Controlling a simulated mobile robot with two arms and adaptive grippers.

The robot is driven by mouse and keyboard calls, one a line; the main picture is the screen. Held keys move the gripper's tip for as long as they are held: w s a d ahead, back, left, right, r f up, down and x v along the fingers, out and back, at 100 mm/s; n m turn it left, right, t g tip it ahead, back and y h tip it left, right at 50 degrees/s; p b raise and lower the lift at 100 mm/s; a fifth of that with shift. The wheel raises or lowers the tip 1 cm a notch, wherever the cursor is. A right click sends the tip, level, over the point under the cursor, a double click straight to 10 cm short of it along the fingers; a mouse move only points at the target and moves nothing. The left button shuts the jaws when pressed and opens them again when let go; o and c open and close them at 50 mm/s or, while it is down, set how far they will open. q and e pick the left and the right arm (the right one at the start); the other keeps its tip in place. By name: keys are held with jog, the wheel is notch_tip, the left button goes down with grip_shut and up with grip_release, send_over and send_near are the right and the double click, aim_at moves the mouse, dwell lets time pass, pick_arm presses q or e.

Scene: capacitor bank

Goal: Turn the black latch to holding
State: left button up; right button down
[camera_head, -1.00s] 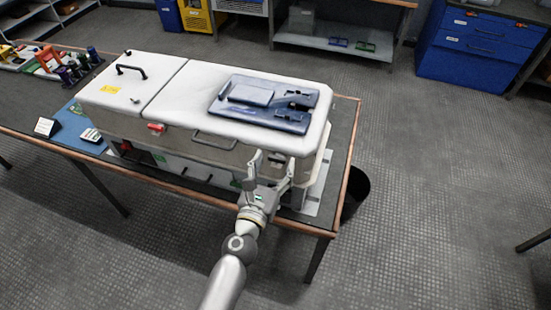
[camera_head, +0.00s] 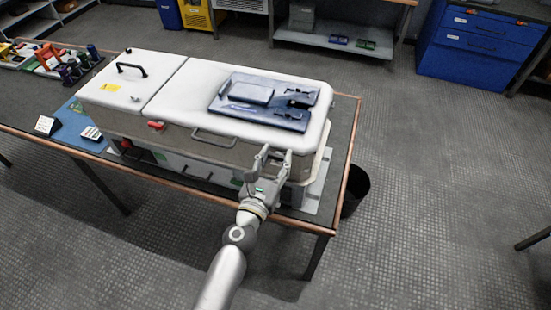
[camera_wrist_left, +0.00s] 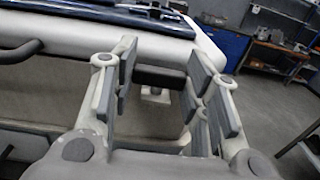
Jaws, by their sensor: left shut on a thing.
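The white equipment case (camera_head: 170,88) stands on the bench. The black latch (camera_wrist_left: 160,77) is on its front side near the right end. In the left wrist view it is a dark bar between my fingers, above a small pale metal fitting (camera_wrist_left: 155,95). My left gripper (camera_head: 277,152) is at this front face, below the lid's edge. It also shows in the left wrist view (camera_wrist_left: 162,78), its fingers on either side of the latch, closed on it. My right gripper is not in view.
A red latch (camera_head: 156,125) and a grey handle (camera_head: 213,138) are on the case front to the left. A dark blue panel (camera_head: 232,108) lies on the lid. The wooden bench edge (camera_head: 290,228) runs below my gripper. A black bin (camera_head: 356,190) stands right of the bench.

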pick_arm(q)
jog(key=shift+a+r+m+g+h+p, duration=0.15)
jog(key=shift+m+g+h+p, duration=0.25)
jog(key=shift+m+h, duration=0.65)
jog(key=h, duration=0.1)
jog(key=m+g+h, duration=0.1)
jog(key=shift+w+a+f+g+h+b, duration=0.1)
jog(key=shift+w+f+g+h+b, duration=0.1)
jog(key=shift+g+h+b, duration=0.15)
jog(key=shift+r+m+g+h, duration=0.1)
jog(key=shift+m+g+h, duration=0.45)
jog(key=shift+m+h, duration=0.2)
jog(key=shift+s, duration=0.1)
jog(key=o, duration=1)
jog(key=shift+o, duration=0.2)
jog(key=v, duration=1.2)
